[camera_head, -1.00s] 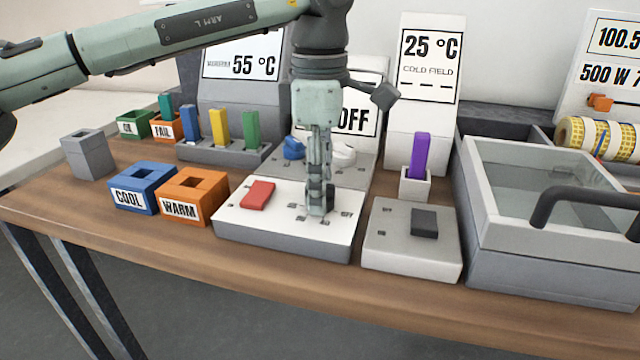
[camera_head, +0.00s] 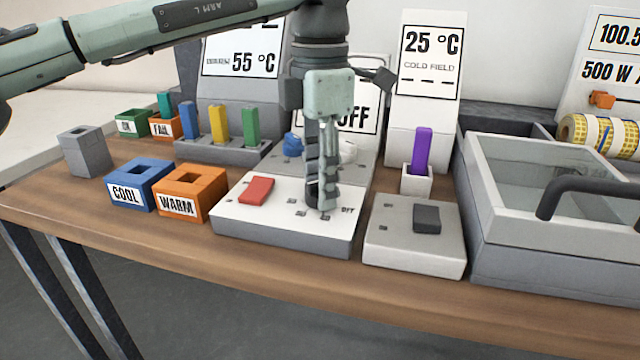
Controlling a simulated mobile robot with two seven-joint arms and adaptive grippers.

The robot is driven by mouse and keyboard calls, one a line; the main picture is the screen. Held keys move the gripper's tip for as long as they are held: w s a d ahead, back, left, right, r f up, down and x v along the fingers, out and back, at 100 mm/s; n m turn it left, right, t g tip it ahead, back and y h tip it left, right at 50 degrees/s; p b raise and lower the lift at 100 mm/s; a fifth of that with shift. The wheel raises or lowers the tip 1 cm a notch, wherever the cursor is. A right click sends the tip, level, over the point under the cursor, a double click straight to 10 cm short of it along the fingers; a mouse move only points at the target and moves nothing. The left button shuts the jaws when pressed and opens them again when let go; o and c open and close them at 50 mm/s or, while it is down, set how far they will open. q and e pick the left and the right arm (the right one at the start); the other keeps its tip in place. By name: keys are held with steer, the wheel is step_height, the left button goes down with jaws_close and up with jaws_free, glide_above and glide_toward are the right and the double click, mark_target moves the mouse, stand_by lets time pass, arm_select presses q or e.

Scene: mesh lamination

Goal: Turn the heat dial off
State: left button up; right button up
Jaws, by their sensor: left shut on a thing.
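The white control box (camera_head: 285,222) stands on the bench at the middle front, with a red switch (camera_head: 256,190) on its left and small printed marks on its top. An "OFF" mark (camera_head: 348,210) shows just right of my fingers. My left gripper (camera_head: 321,203) points straight down at the right part of this box and is shut on the heat dial. The dial itself is almost wholly hidden by the fingers, so its pointing direction cannot be told. A display reading "OFF" (camera_head: 358,118) stands behind, partly covered by the gripper. My right gripper is not in view.
A grey box with a dark switch (camera_head: 427,219) stands close on the right. A lidded bath with a dark handle (camera_head: 590,188) is farther right. Blue (camera_head: 139,185) and orange (camera_head: 190,190) holders stand left. Blue and white knobs (camera_head: 347,150) sit just behind my gripper.

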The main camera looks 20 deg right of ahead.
arm_select(q)
steer(key=n, duration=0.3)
steer(key=shift+b, duration=0.4)
steer(key=n+b, duration=0.1)
steer(key=n, duration=0.3)
steer(key=shift+f, duration=0.1)
steer(key=n+b, duration=0.1)
steer(key=n, duration=0.3)
steer(key=n+b, duration=0.1)
steer(key=n, duration=0.2)
steer(key=shift+n, duration=0.4)
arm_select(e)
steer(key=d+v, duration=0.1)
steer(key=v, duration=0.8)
arm_select(q)
steer(key=n+b, duration=0.1)
steer(key=n, duration=0.3)
steer(key=shift+b, duration=0.3)
steer(key=n+b, duration=0.1)
steer(key=n, duration=0.3)
steer(key=shift+n, duration=0.7)
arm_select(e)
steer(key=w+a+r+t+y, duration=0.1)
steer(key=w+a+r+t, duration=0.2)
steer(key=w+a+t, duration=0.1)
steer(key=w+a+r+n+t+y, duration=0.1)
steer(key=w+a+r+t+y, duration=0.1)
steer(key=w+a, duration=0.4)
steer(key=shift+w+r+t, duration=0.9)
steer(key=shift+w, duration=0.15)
